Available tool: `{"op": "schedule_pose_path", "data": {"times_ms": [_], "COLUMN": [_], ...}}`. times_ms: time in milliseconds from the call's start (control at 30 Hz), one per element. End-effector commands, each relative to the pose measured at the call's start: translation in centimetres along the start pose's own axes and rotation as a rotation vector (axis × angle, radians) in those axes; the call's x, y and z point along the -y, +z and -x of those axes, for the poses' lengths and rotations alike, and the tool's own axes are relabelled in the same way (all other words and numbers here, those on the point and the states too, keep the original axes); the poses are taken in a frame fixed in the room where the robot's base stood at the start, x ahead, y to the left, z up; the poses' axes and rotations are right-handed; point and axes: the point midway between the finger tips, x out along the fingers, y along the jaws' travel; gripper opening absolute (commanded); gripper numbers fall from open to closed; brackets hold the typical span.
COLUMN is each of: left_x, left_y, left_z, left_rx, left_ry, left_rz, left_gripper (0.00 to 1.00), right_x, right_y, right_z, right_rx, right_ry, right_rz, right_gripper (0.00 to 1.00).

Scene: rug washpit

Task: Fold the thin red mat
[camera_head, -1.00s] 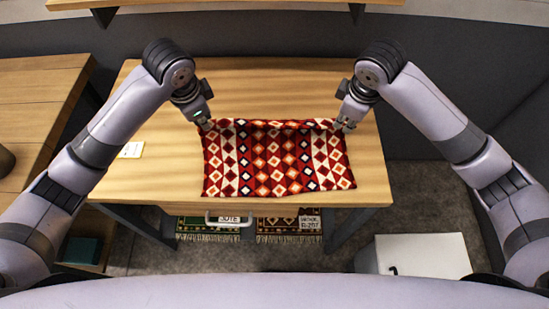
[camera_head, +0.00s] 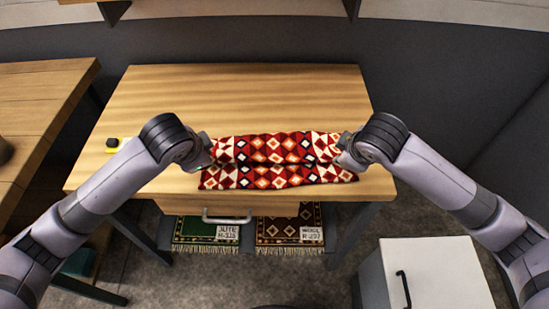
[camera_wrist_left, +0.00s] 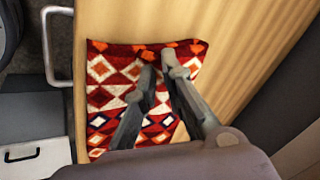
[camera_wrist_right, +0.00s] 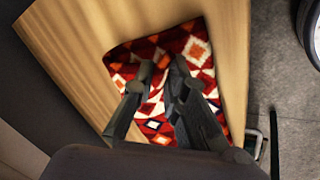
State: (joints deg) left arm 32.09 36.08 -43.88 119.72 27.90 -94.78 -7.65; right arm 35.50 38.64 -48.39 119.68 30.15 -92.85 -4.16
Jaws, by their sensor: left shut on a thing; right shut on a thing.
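The thin red mat (camera_head: 280,177), with white, black and orange diamonds, lies on the wooden table near its front edge. Its far part is lifted and brought forward over the near part, with a crease or shadow line across it. My left gripper (camera_head: 209,157) is shut on the mat at its left side, and my right gripper (camera_head: 343,155) is shut on it at its right side. The mat also shows under the fingers in the left wrist view (camera_wrist_left: 108,75) and the right wrist view (camera_wrist_right: 193,48). The exact pinched edge is hidden by the fingers.
The table (camera_head: 245,90) is clear behind the mat. A drawer handle (camera_head: 227,217) sticks out at the front. A white cabinet (camera_head: 430,270) stands at front right.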

Motion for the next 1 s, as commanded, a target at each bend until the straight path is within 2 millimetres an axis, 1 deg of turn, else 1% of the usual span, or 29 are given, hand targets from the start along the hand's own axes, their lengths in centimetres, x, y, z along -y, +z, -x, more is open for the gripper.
{"op": "schedule_pose_path", "data": {"times_ms": [33,200,233,567,633,767,867,1000], "left_x": [0.2,0.3,0.3,0.1,0.1,0.1,0.3,0.4], "left_y": [0.3,0.3,0.3,0.1,0.1,0.0,-0.2,-0.2], "left_z": [-0.1,0.0,0.0,0.0,0.0,0.4,1.6,3.9], "left_rx": [0.009,0.009,0.01,0.003,0.003,0.0,-0.002,-0.002], "left_ry": [-0.007,-0.007,-0.007,-0.003,-0.002,-0.003,-0.005,-0.004], "left_rz": [0.003,0.004,0.004,0.002,0.002,0.001,0.001,0.0], "left_gripper": [0.0,0.0,0.11,0.33,0.37,0.37,0.37,0.37], "right_x": [-0.2,-0.2,-0.2,-0.1,-0.1,-0.1,-0.3,-0.4], "right_y": [0.3,0.3,0.3,0.1,0.1,0.0,-0.1,-0.2], "right_z": [-0.1,0.0,0.0,0.0,0.0,0.4,1.6,3.9], "right_rx": [0.008,0.008,0.009,0.003,0.002,0.0,-0.002,-0.002], "right_ry": [0.006,0.006,0.006,0.002,0.002,0.003,0.004,0.003], "right_rz": [-0.002,-0.003,-0.003,-0.001,-0.001,-0.001,-0.001,0.0], "right_gripper": [0.0,0.0,0.15,0.37,0.37,0.37,0.37,0.37]}}
